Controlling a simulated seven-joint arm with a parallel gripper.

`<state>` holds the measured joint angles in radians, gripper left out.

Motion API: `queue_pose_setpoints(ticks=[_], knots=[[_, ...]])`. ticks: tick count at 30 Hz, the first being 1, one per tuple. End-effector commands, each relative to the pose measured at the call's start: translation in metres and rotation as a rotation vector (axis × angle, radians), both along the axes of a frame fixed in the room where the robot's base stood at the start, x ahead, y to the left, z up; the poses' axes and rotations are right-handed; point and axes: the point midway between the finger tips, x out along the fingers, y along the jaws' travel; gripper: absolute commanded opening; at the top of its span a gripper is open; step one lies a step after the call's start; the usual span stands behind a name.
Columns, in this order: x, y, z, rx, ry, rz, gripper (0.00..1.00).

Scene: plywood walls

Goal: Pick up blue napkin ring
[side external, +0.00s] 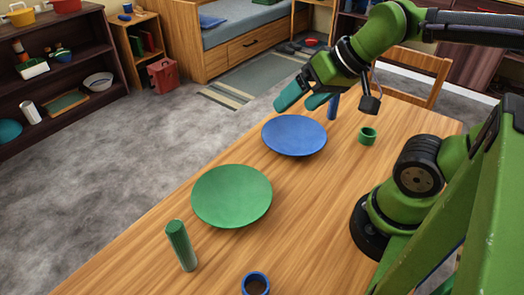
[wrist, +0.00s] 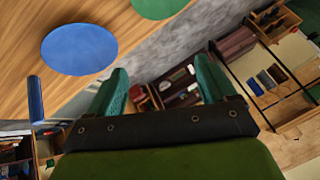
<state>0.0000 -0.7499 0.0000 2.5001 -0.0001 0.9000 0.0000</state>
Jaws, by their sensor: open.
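The blue napkin ring (side external: 255,284) stands on the wooden table at the bottom edge of the side view, with a dark brown centre showing through it. It is not visible in the wrist view. My gripper (side external: 297,100) is open and empty, raised in the air near the table's far left edge, behind the blue plate. It is far from the blue ring, with both plates' area between them. In the wrist view my gripper (wrist: 160,70) shows two teal fingers spread apart with nothing between them.
A blue plate (side external: 294,135) and a green plate (side external: 232,195) lie on the table (side external: 310,230). A green cylinder (side external: 181,246) stands left of the blue ring. A blue cylinder (side external: 333,107) and a green ring (side external: 367,136) are at the far end. Table between ring and base is clear.

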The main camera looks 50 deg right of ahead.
Motion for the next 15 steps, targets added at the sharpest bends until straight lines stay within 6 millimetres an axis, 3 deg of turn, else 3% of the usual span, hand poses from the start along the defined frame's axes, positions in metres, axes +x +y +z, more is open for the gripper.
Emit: queue_pose_setpoints(ticks=[5, 8, 11, 15], knots=[[0.0, 0.013, -0.007, -0.004, 0.029, 0.052, 0.84], [0.002, 0.043, -0.018, -0.045, 0.091, 0.182, 0.84], [-0.001, 0.087, -0.031, -0.182, 0.149, 0.479, 0.84], [-0.019, 0.148, -0.05, -0.436, 0.168, 1.063, 0.84]])
